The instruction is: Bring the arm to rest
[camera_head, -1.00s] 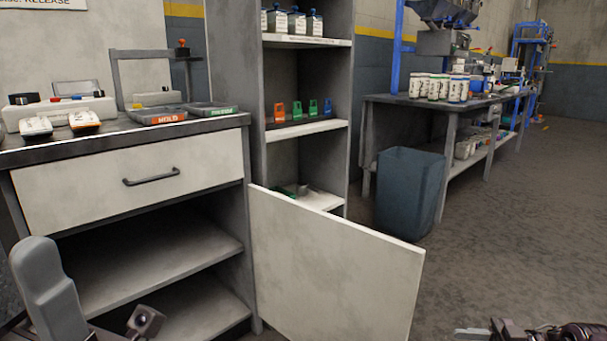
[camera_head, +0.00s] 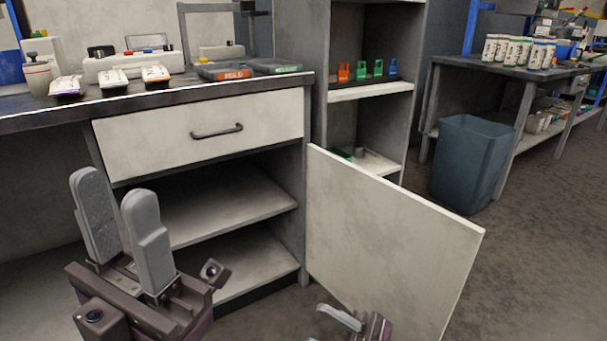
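My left gripper (camera_head: 112,188) is at the lower left, in front of the open shelves under the counter. Its two grey fingers point up with a gap between them, and nothing is held. It touches no furniture that I can see. My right gripper (camera_head: 340,318) shows only in part at the bottom edge, below the open cabinet door. One grey finger shows, and the rest is cut off, so its opening cannot be judged.
An open cabinet door (camera_head: 385,240) stands out into the floor space. The counter has a closed drawer (camera_head: 200,133), bare shelves (camera_head: 225,205) below and several devices on top. A blue-grey bin (camera_head: 470,165) stands beside a workbench (camera_head: 520,72). Floor at the lower right is clear.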

